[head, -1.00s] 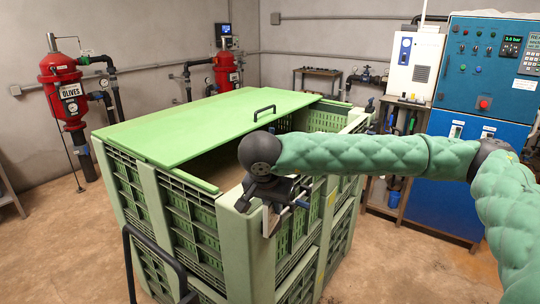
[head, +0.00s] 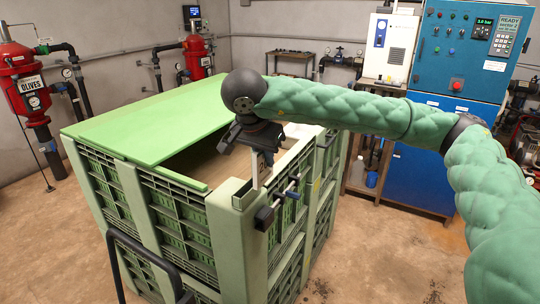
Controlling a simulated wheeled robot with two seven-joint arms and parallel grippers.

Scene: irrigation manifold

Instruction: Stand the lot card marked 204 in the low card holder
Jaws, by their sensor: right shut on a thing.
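My right gripper (head: 254,147) is shut on a thin, pale upright card (head: 257,171), seen nearly edge-on. Its marking cannot be read. The gripper and card are above the near right corner of a large green slatted bin (head: 237,235). Just below the card, a dark clamp-like fitting (head: 265,217) with a rod and blue part is at the bin's right side. I cannot tell whether the card touches it. I cannot make out the low card holder for certain. My left gripper is not in view.
A green lid (head: 140,125) covers much of the bin, leaving an opening near the gripper. A red filter tank (head: 25,85) stands at the left. A blue control cabinet (head: 455,65) and a shelf stand at the back right. The floor between is largely clear.

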